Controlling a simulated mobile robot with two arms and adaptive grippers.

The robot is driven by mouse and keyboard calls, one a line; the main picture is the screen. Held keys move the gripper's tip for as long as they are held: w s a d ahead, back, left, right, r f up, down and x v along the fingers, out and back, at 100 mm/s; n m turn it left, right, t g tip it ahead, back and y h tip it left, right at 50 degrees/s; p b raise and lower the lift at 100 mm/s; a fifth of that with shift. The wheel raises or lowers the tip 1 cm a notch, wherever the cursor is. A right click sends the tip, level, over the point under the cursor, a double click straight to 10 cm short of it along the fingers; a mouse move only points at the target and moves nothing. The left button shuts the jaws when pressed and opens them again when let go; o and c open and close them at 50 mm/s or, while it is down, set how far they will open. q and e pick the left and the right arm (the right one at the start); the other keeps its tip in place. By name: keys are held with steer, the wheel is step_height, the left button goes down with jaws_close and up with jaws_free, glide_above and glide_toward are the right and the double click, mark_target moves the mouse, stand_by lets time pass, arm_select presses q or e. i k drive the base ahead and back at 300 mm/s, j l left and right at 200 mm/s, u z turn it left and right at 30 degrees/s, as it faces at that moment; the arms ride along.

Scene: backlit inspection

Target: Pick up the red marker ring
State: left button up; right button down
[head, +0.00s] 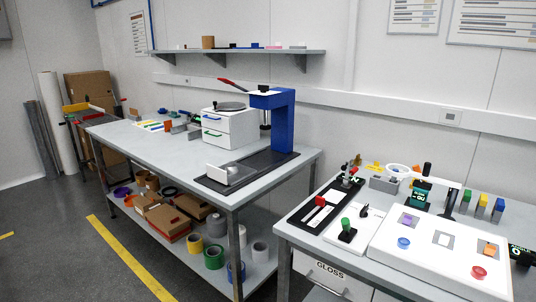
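A small red ring (479,272), which I take to be the red marker ring, lies on the white backlit panel (430,262) near its front right corner. A blue ring (404,243) lies on the same panel further left. Neither of my grippers shows in the head view, and nothing is touching the red ring.
An orange piece (490,249) lies just behind the red ring, and a purple piece (411,219) lies further back. A black and green device (521,256) stands at the right edge. Yellow, blue and green blocks (482,203) stand behind the panel. A second workbench (150,150) is at left.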

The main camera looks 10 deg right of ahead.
mark_target(478, 272)
steer(key=k+l+z, duration=0.1)
steer(key=z, duration=1.55)
